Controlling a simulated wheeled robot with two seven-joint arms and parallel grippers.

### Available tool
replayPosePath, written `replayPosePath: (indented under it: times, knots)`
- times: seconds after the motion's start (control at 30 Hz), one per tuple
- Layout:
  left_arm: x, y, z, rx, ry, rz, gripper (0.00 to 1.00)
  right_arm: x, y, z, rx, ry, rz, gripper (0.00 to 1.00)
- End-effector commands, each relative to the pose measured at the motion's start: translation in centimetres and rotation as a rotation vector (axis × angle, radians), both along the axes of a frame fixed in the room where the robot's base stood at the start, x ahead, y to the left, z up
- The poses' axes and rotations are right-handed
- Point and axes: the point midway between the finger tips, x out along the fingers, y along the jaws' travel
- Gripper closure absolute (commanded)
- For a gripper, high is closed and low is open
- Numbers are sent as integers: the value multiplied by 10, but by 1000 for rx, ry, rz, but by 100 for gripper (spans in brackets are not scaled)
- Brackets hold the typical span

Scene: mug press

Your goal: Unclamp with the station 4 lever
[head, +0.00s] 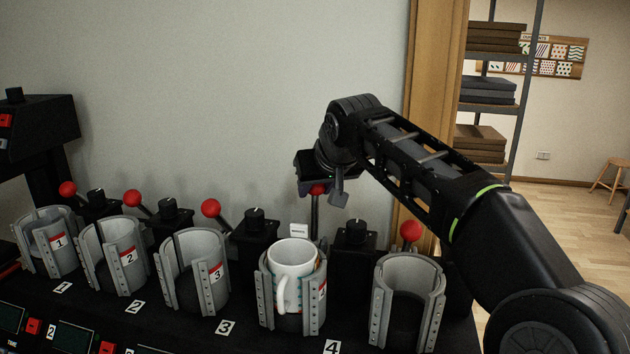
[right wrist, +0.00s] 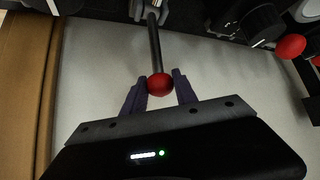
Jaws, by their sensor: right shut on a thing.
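The station 4 lever has a red ball knob (head: 318,189) and a dark rod that stands near upright behind the station 4 clamp (head: 313,303). A white mug (head: 293,262) sits upright in that clamp, its handle facing the front. My right gripper (head: 322,180) comes down over the knob from above. In the right wrist view, my right gripper (right wrist: 160,88) has its two purple fingers on either side of the red knob (right wrist: 160,84), shut on it. My left gripper is not in view.
Black dial boxes (head: 355,262) flank the levers. A wall is close behind.

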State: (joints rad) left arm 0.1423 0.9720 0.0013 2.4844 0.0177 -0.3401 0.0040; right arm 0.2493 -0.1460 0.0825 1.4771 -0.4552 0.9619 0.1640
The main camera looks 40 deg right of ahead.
Motion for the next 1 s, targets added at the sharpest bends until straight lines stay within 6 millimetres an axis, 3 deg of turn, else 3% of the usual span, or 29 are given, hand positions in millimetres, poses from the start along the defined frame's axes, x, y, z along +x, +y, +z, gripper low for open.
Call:
replayPosePath:
  times: [0.13, 1.0]
  knots:
    - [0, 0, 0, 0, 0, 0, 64, 0, 0, 0, 0, 0, 0, 85]
    - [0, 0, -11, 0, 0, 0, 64, -14, 19, 0, 1, 2, 2, 85]
